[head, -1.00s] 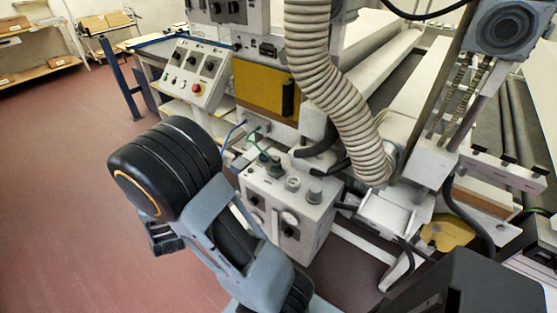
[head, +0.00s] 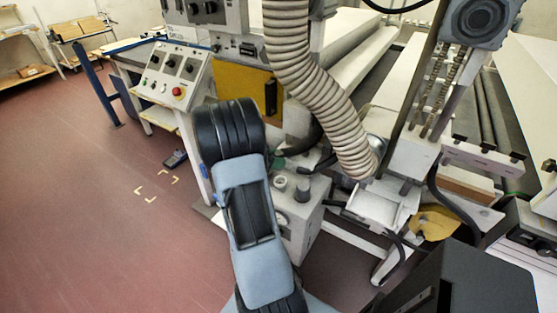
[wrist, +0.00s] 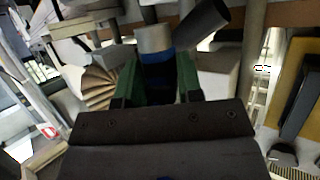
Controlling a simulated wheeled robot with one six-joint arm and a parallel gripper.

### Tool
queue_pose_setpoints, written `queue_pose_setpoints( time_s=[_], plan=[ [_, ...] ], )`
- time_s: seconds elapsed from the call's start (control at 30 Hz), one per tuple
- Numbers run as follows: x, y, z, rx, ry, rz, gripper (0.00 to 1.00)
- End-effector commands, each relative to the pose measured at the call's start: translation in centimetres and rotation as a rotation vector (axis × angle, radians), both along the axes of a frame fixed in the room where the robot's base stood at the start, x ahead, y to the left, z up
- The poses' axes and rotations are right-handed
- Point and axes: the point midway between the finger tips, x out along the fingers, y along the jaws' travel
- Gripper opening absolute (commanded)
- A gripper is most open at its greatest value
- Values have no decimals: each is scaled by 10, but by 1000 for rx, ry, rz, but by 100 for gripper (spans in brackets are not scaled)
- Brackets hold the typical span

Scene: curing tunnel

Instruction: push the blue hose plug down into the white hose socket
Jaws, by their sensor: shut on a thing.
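In the wrist view my gripper (wrist: 157,88) has its two green-padded fingers on either side of the dark blue hose plug (wrist: 157,65) and is shut on it. A pale cylinder (wrist: 154,39), which looks like the white hose socket, stands directly beyond the plug in line with it. I cannot tell whether the plug touches it or how deep it sits. In the head view my arm hides the plug and most of the gripper.
A light box with knobs (head: 300,222) stands beside my arm. A ribbed beige hose (head: 318,90) hangs close to the right. A control panel (head: 173,77) with a red button is at the left. The red floor (head: 80,200) at left is open.

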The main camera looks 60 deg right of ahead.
Motion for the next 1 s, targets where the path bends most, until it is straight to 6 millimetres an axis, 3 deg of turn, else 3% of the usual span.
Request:
queue_pose_setpoints(
  time_s=[0.13, 0.47, 1.0],
  plan=[
    [-9, -3, -2, -1, -1, -47, 1],
    [-9, -3, -13, -2, -1, -48, 1],
    [-9, -3, -49, -3, -2, -47, 1]
  ],
)
